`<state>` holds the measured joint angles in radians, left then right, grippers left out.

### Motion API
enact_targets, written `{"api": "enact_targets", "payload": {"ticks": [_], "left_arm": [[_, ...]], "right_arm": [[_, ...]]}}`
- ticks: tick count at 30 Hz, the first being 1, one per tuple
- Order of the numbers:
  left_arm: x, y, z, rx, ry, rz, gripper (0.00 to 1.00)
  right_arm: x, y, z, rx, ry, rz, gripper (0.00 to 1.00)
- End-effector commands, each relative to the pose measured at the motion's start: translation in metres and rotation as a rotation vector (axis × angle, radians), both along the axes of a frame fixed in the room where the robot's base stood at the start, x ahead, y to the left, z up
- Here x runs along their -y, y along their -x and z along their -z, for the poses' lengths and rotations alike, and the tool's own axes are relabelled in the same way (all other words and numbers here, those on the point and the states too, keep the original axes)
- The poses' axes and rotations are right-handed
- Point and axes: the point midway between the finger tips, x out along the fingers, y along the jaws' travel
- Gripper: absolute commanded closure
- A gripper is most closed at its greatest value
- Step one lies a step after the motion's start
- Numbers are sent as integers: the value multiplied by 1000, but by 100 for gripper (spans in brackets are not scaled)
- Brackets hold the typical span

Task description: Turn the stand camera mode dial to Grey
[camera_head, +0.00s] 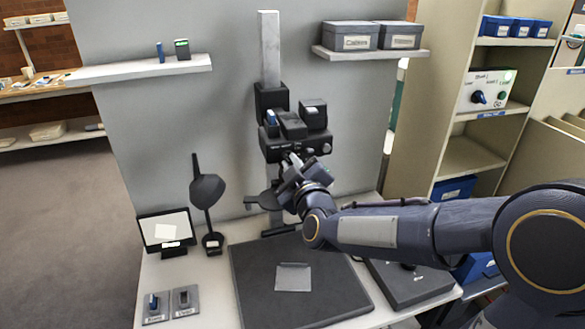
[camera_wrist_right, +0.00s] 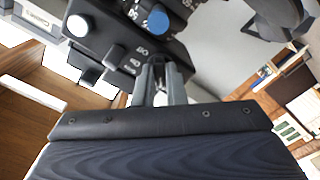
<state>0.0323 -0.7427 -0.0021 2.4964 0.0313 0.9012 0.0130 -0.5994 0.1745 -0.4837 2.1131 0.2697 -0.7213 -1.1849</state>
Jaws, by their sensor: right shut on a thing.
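The stand camera (camera_head: 310,145) is a black box on a grey vertical column, with dark blocks on top and small light markings on its front. My right gripper (camera_head: 289,158) reaches up to the lower front of this camera. In the right wrist view its two fingers (camera_wrist_right: 158,65) are closed together against the camera's dark front panel (camera_wrist_right: 115,58), beside small white lettering. They are shut on a small part there, apparently the mode dial, which the fingers largely hide. The dial's setting cannot be read. My left gripper is not in view.
A pale round knob (camera_head: 326,148) is on the camera's right front. Below lie a dark base board (camera_head: 255,290) with a grey sheet (camera_head: 293,277). A black lamp (camera_head: 207,188) and small screen (camera_head: 166,231) stand left. Wall shelves (camera_head: 140,70) flank the column.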

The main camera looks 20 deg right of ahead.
Motion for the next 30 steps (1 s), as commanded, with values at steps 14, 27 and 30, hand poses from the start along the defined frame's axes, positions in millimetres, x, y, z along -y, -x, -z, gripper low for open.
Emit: {"api": "enact_targets", "payload": {"ticks": [14,27,30], "left_arm": [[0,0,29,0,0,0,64],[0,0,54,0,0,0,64],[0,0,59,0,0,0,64]], "right_arm": [[1,0,3,27,-441,1,100],[0,0,3,50,-858,0,100],[0,0,3,55,-952,0,100]]}}
